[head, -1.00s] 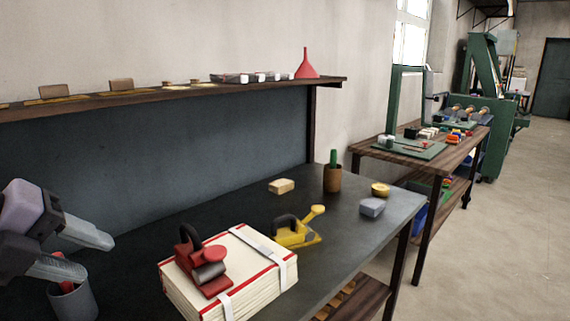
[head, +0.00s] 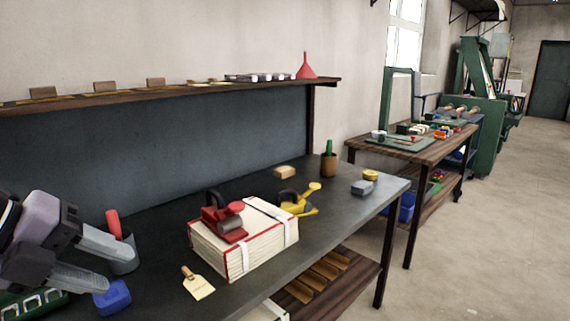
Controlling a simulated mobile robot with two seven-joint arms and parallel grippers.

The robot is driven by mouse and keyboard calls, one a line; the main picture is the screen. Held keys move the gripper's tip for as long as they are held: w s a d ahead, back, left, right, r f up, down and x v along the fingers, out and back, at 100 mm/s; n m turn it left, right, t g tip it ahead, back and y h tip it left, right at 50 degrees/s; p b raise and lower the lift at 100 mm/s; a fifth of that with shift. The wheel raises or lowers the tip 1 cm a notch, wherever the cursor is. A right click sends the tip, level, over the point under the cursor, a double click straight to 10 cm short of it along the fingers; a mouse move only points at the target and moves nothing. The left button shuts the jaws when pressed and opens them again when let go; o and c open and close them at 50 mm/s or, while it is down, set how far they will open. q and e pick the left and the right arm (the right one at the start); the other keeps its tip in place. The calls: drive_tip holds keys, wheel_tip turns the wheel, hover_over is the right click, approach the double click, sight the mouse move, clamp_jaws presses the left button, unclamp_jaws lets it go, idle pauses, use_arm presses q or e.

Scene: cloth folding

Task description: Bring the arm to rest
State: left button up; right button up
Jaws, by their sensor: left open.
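My left gripper (head: 95,260) shows at the left of the head view, over the left part of the dark workbench (head: 330,225). Its two grey fingers are spread apart, with nothing between them. A grey cup (head: 125,258) with a red-handled tool (head: 114,224) stands behind its fingers and is partly hidden by them. My right gripper is not in view. No cloth can be made out.
A book stack (head: 255,250) with a red tool (head: 224,220) on top sits mid-bench. A tagged scraper (head: 198,284), blue block (head: 112,298), yellow tool (head: 300,200) and brown cup (head: 328,165) lie around it. A shelf (head: 180,93) runs behind. Floor is clear at right.

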use_arm(q)
drive_tip(key=s+d+m+g+h+p, duration=0.15)
drive_tip(key=d+g+h, duration=0.25)
drive_tip(key=d+h, duration=0.75)
drive_tip(key=w+a+f+n+t+y+p, duration=0.1)
drive_tip(key=w+a+f+n+t+y, duration=0.2)
drive_tip(key=f+n+t, duration=0.4)
drive_tip(key=w+a+f+n+t+y, duration=0.15)
drive_tip(key=f+n+t+y, duration=0.25)
drive_tip(key=n, duration=0.5)
drive_tip(key=w+a+f+n+t+y+p, duration=0.1)
drive_tip(key=w+a+f+n+t+y, duration=0.15)
drive_tip(key=f+n+t+y, duration=0.3)
drive_tip(key=s+f+n+g+y, duration=0.1)
drive_tip(key=s+f+n+g, duration=0.2)
drive_tip(key=s+f, duration=0.4)
drive_tip(key=s+f+n+g+y, duration=0.2)
drive_tip(key=s+f+g, duration=0.3)
drive_tip(key=f, duration=0.9)
drive_tip(key=shift+s+a+n+p, duration=0.25)
drive_tip(key=shift+s+n+p, duration=0.1)
drive_tip(key=shift+s+n, duration=0.6)
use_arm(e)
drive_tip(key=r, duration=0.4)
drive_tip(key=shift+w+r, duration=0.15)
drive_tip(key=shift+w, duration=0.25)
